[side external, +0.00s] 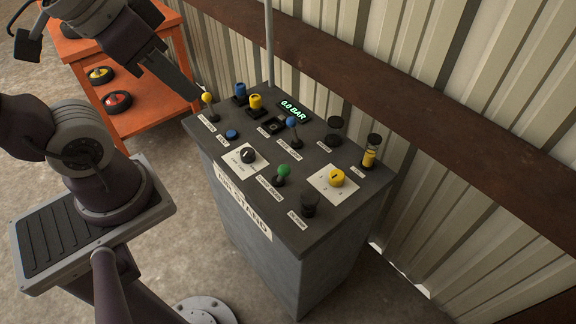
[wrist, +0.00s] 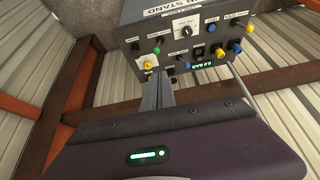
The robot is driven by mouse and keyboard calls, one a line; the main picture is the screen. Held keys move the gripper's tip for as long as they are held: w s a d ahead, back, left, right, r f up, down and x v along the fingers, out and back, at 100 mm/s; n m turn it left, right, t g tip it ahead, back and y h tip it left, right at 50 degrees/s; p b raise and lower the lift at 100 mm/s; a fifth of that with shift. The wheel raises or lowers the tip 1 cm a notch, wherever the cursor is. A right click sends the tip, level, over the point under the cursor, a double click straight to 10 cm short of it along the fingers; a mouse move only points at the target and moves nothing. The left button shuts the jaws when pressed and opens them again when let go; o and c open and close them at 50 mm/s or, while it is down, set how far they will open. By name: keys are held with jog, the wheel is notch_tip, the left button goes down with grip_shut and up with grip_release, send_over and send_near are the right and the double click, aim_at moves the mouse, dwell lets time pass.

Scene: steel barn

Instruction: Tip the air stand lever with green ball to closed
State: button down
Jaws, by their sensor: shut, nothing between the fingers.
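The air stand (side external: 230,185) is a grey console with a sloped top. Its lever with a green ball (side external: 283,171) stands near the front edge, between a black dial and a yellow knob; its base is partly hidden by the ball. The green ball also shows in the wrist view (wrist: 156,49). My gripper (side external: 196,94) is shut and empty. In the side view it appears beside the lever with a yellow ball (side external: 208,98), well apart from the green ball. In the wrist view its fingers (wrist: 164,76) point toward the panel.
A lever with a blue ball (side external: 291,122), a black dial (side external: 248,156), a yellow knob (side external: 337,177) and a display (side external: 293,110) reading 0.0 BAR share the top. An orange cart (side external: 150,122) stands left. A corrugated wall with a rusty beam (side external: 345,82) is behind.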

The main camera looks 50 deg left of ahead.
jog(key=w+r+m+g, duration=0.1)
jog(key=w+m+g, duration=0.1)
jog(key=w, duration=0.5)
jog(key=m+g, duration=0.2)
send_over(282, 175)
jog(key=w, duration=0.1)
notch_tip(282, 175, down, 4)
jog(key=w+d+f+m+g+y, duration=0.1)
jog(key=w+d+f+g, duration=0.2)
jog(key=f, duration=0.4)
jog(key=w+d+f+m+g+y, duration=0.1)
jog(key=w+d+f+m, duration=0.1)
jog(key=w+f, duration=0.4)
jog(key=x, duration=1.1)
jog(key=shift+d, duration=0.3)
jog(key=s+a, duration=0.2)
jog(key=shift+s+f, duration=0.15)
jog(key=shift+s, duration=0.2)
jog(key=shift+s+a, duration=0.2)
jog(key=shift+s, duration=0.1)
jog(key=shift+a, duration=0.1)
